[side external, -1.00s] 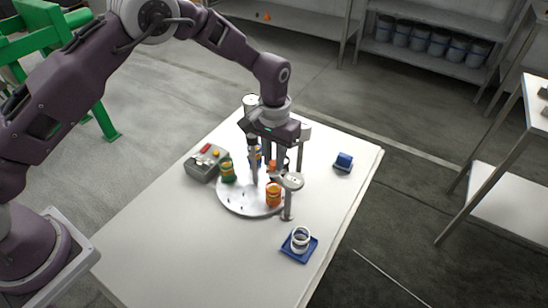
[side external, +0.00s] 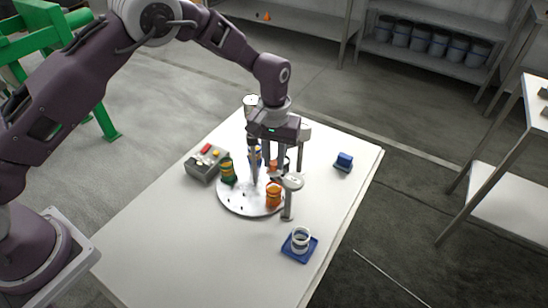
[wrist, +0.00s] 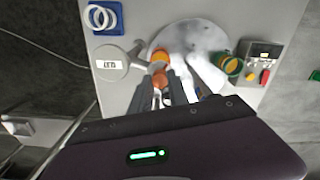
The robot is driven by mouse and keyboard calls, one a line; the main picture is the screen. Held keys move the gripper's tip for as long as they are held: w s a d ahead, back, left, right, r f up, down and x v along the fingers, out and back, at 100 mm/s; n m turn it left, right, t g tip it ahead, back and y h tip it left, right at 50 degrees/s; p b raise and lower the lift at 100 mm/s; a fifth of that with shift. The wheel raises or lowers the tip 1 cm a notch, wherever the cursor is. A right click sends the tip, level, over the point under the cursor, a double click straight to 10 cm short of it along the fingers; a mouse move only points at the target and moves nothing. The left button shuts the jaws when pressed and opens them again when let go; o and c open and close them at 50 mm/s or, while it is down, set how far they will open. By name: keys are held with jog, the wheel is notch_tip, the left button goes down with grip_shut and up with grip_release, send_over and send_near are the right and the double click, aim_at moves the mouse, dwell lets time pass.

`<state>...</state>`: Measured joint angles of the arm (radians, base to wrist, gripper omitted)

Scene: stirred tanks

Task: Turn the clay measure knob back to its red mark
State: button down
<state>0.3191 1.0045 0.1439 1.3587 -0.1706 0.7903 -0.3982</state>
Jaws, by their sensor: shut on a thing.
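My gripper (side external: 271,166) points down over the back of the round white turntable (side external: 235,202). In the wrist view my gripper (wrist: 160,88) is shut on a small orange-brown knob (wrist: 159,79), which I take to be the clay measure knob. The knob shows only in part between the fingers. A grey round head (wrist: 110,63) on a post stands just left of it, with a white label that seems to read CLAY. No red mark can be made out in either view.
An orange cup (side external: 273,194) and a green cup (side external: 228,172) stand on the turntable. A grey control box (side external: 206,163) is to the left. A white ring on a blue tray (side external: 289,252) is at front right, and a blue block (side external: 344,161) at back right. The front left table is clear.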

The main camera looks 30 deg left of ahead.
aim_at(274, 162)
jog(key=c, duration=1.3)
grip_release()
jog(key=shift+o, duration=0.2)
notch_tip(274, 162, up, 7)
jog(key=shift+r, duration=0.1)
jog(key=shift+r, duration=0.15)
jog(key=s+a+r+m+t, duration=0.1)
jog(key=s+a+r, duration=0.3)
jog(key=r, duration=0.5)
jog(key=s+a+r+t, duration=0.1)
jog(key=s+a+r, duration=0.1)
jog(key=s+r, duration=0.55)
jog(key=s+a+r+m+t, duration=0.1)
jog(key=s+a, duration=0.1)
jog(key=s, duration=0.8)
jog(key=s+a+r+m+t, duration=0.1)
jog(key=s+a+r+t, duration=0.1)
jog(key=s, duration=0.8)
jog(key=shift+s+a+t, duration=0.3)
jog(key=shift+s+a, duration=0.1)
jog(key=shift+a, duration=0.45)
